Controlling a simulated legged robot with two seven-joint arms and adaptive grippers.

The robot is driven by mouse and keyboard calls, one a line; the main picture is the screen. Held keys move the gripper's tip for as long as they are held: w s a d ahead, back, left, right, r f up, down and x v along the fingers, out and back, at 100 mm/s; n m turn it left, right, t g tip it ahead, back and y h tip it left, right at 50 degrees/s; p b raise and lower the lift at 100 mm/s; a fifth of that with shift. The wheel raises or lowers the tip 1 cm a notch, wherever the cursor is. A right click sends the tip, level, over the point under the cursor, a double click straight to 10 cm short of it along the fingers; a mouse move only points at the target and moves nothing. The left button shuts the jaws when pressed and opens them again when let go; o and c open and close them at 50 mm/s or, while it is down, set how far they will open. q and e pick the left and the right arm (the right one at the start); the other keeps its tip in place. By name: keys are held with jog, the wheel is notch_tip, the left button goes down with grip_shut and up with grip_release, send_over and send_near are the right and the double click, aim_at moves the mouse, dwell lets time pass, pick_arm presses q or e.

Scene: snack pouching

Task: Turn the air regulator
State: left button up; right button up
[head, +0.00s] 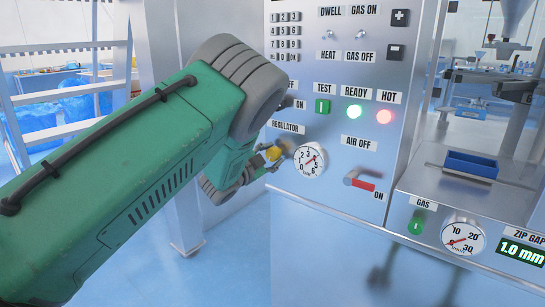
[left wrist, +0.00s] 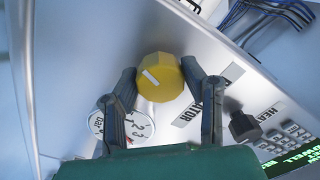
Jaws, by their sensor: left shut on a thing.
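The air regulator is a yellow knob (left wrist: 160,77) with a white mark, on the metal panel. In the head view the knob (head: 273,153) shows small beneath the REGULATOR label (head: 289,128), partly hidden by my gripper. My left gripper (left wrist: 168,88) has its two dark fingers on either side of the knob, shut on it. In the head view the left gripper (head: 270,160) reaches the panel at the end of my green arm. A round white gauge (head: 310,160) sits just right of the knob, and also shows in the left wrist view (left wrist: 138,127). My right gripper is not in view.
A red-handled air lever (head: 360,183) sits right of the gauge. A green TEST button (head: 322,106), lit READY (head: 354,111) and HOT (head: 384,116) lamps and a keypad (head: 285,35) are above. A dark knob (left wrist: 243,125) is near the right finger. A blue tray (head: 470,164) stands at right.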

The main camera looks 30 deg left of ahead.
pick_arm(q)
jog(key=o, duration=1.1)
jog(key=shift+f, duration=0.1)
jog(key=shift+o, duration=0.2)
jog(key=shift+s, duration=0.15)
jog(key=shift+s, duration=0.35)
jog(key=s, duration=1.1)
jog(key=shift+a+f, duration=0.2)
jog(key=shift+a, duration=0.15)
